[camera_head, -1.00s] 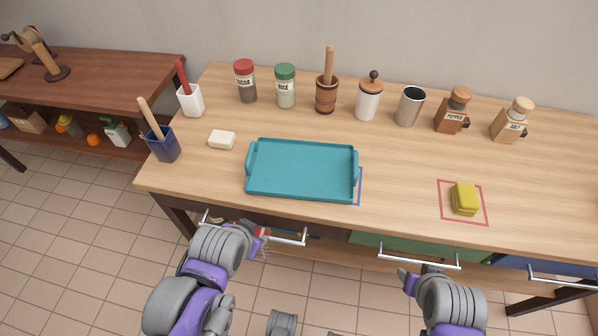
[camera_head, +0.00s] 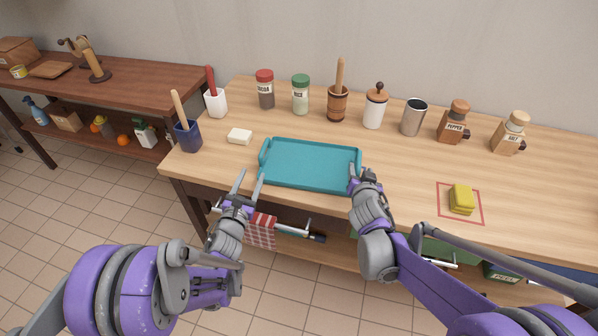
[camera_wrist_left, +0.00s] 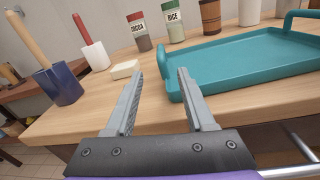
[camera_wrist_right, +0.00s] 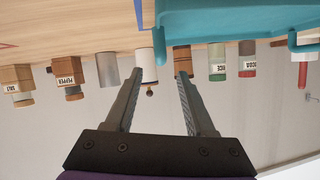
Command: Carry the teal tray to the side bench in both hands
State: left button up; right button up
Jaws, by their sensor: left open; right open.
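The teal tray (camera_head: 310,165) lies flat on the wooden workbench, with a raised handle at each short end; it also shows in the left wrist view (camera_wrist_left: 250,65) and the right wrist view (camera_wrist_right: 235,18). My left gripper (camera_head: 250,180) is open and empty, in front of the bench edge, just short of the tray's left end. My right gripper (camera_head: 357,170) is open beside the tray's right end, where it covers most of the right handle; I cannot tell whether it touches. The side bench (camera_head: 150,82) is the dark wooden one at the far left.
A white soap block (camera_head: 240,136) and a blue utensil cup (camera_head: 188,137) stand left of the tray. Several jars and mills line the back. A yellow sponge (camera_head: 461,199) sits in a red outline at right. A red checked cloth (camera_head: 261,230) hangs below the bench edge.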

aim_at(262, 151)
pick_arm(q)
jog(key=shift+w+d, duration=0.1)
jog(key=shift+w, duration=0.05)
pick_arm(e)
jog(key=shift+w+f, duration=0.1)
jog(key=shift+w, duration=0.1)
pick_arm(q)
jog(key=w, duration=0.3)
jog(key=w+d, duration=0.1)
jog(key=w, duration=0.3)
jog(key=w+d, duration=0.1)
jog(key=w, duration=0.2)
jog(key=shift+w, duration=0.25)
pick_arm(e)
jog(key=x, duration=1)
jog(key=shift+w+f, duration=0.15)
jog(key=shift+w, duration=0.15)
pick_arm(q)
grip_shut()
pick_arm(e)
grip_shut()
